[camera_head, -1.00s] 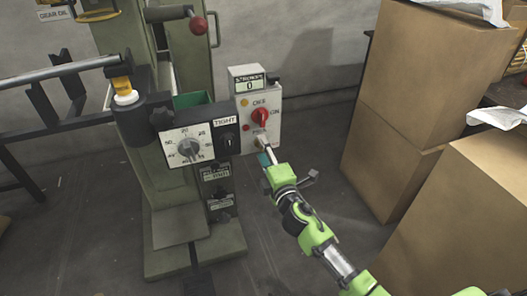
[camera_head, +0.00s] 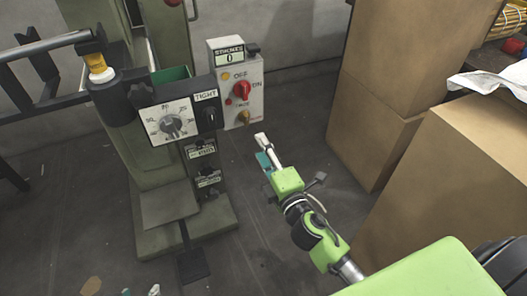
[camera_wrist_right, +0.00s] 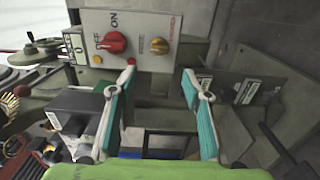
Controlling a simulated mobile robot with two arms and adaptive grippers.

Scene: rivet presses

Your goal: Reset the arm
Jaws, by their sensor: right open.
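My right gripper (camera_head: 263,150) shows in the head view on the green arm from the lower right. It is a little below and right of the grey control box (camera_head: 226,107), with a visible gap in the picture. In the right wrist view, the right gripper (camera_wrist_right: 158,72) has its two teal-lined fingers spread apart with nothing held between them. The box's red knob (camera_wrist_right: 115,42) and yellow knob (camera_wrist_right: 159,46) are ahead of the fingertips. The red knob (camera_head: 241,90) also shows in the head view. My left gripper is not in view.
The green press (camera_head: 160,170) stands at left, with a white dial panel (camera_head: 168,121) and a counter (camera_head: 229,55) reading 0. Large cardboard boxes (camera_head: 400,90) stand at right. Bare floor (camera_head: 270,230) lies between the press and boxes.

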